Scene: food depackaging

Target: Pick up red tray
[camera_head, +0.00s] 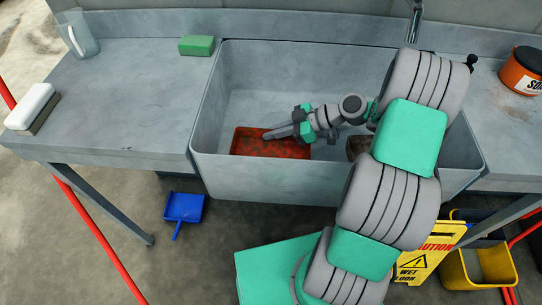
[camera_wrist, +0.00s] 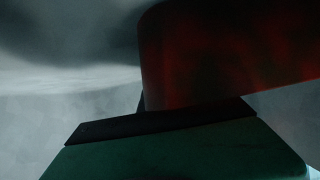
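The red tray (camera_head: 262,149) lies in the left part of the grey sink (camera_head: 330,179), with dark spots on its surface. My gripper (camera_head: 272,134) reaches down into the sink from the right, with its grey fingers at the tray's upper right part. In the wrist view, the red tray (camera_wrist: 230,50) fills the upper right, close against a dark finger (camera_wrist: 150,126) above a green part of my gripper. The picture there is dark. The far finger is hidden, so I cannot tell whether the fingers are closed on the tray.
A brownish object (camera_head: 356,146) sits in the sink, partly behind my arm. A green sponge (camera_head: 197,46), a clear jug (camera_head: 78,34) and a white brush (camera_head: 31,106) stand on the left counter. The left counter's middle is clear.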

